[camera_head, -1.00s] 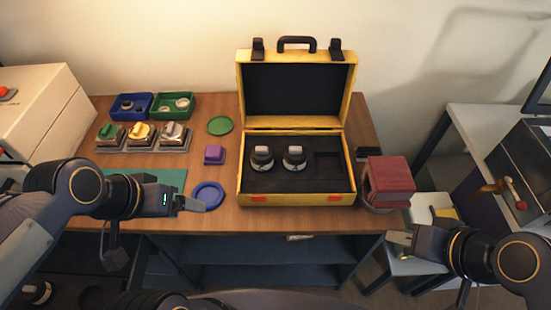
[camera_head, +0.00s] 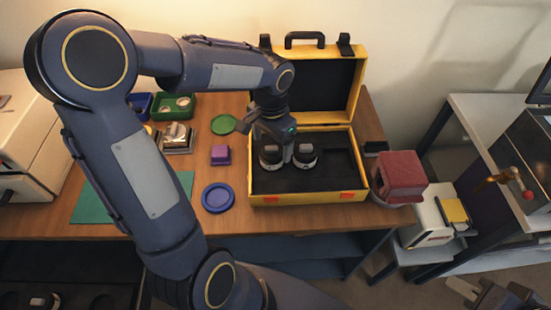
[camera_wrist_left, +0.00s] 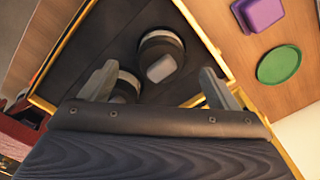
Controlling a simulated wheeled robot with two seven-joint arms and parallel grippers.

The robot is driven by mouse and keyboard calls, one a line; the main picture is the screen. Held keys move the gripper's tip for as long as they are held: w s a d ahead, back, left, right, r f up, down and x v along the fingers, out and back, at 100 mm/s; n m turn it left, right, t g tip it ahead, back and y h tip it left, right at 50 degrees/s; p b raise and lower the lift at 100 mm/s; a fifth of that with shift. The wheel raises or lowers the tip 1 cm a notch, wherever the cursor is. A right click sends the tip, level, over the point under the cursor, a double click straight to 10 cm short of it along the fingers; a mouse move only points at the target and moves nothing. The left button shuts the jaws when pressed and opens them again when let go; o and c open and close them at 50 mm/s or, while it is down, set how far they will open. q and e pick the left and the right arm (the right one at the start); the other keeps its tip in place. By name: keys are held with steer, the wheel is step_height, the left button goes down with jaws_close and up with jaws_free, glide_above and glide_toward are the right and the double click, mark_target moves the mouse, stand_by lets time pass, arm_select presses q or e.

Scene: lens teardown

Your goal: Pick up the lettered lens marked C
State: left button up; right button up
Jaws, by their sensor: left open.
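Two black lenses with pale caps stand in the open yellow case (camera_head: 310,198): a left one (camera_head: 271,159) and a right one (camera_head: 305,155). No letter is readable on either, so I cannot tell which is C. My left gripper (camera_head: 287,150) is open and points down into the case, by the two lenses. In the left wrist view, one lens (camera_wrist_left: 163,57) shows whole beyond the open fingers; the other lens (camera_wrist_left: 126,88) is partly hidden near one finger. My right gripper (camera_head: 468,292) is at the lower right, away from the case, its jaws unclear.
A red block-like object (camera_head: 400,176) stands right of the case. A purple block (camera_head: 220,155), a blue ring dish (camera_head: 218,198) and a green disc (camera_head: 223,124) lie to its left. My left arm hides much of the table's left side.

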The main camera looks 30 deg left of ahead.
mark_target(271, 147)
arm_select(q)
step_height(271, 147, down, 5)
steer(key=shift+a+r, duration=0.1)
steer(key=c, duration=0.9)
steer(key=shift+c, duration=0.9)
steer(key=shift+w+r, duration=0.1)
